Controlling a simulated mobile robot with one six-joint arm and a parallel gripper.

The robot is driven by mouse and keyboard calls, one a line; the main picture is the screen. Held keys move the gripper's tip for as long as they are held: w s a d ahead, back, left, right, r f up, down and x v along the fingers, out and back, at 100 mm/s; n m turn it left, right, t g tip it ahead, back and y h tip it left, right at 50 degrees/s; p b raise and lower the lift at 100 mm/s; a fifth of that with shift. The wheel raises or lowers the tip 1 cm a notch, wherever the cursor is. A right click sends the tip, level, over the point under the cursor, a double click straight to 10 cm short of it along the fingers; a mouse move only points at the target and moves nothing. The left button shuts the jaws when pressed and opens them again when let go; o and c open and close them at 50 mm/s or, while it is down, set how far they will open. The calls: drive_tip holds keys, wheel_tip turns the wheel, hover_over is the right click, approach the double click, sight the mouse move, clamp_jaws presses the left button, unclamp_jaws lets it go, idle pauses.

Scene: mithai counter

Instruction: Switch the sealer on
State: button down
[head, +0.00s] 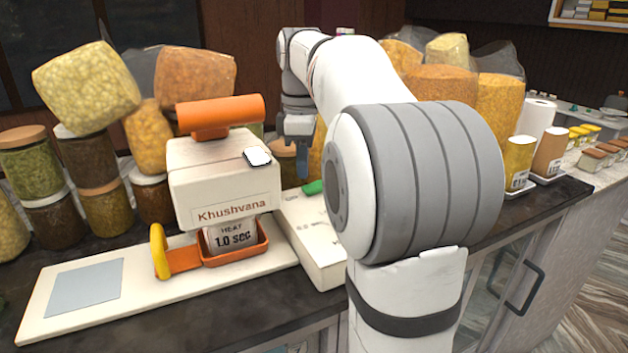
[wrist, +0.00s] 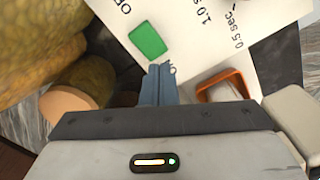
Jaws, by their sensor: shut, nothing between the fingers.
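The sealer (head: 222,180) is a cream machine marked "Khushvana", with an orange top bar and a "HEAT 1.0 sec" label. A white control panel (head: 318,250) lies at its right; it also shows in the wrist view (wrist: 265,30), with "0.5 sec" and partly hidden lettering. A green switch (head: 313,187) sits on this panel and shows in the wrist view (wrist: 148,40). I cannot tell its position. My gripper (head: 303,177) is shut and empty, pointing down behind the switch in the head view. In the wrist view its fingertips (wrist: 161,68) appear just below the switch, seemingly apart from it.
Bags of snacks (head: 87,87) and lidded jars (head: 36,165) crowd the counter behind the sealer. More bags (head: 500,105) and small labelled containers (head: 518,160) are at right. My arm hides part of the panel.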

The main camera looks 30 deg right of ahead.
sight(303, 196)
wheel_tip(303, 196, up, 4)
drive_tip(key=p, duration=0.3)
drive_tip(key=shift+r+p, duration=0.15)
drive_tip(key=shift+p, duration=0.15)
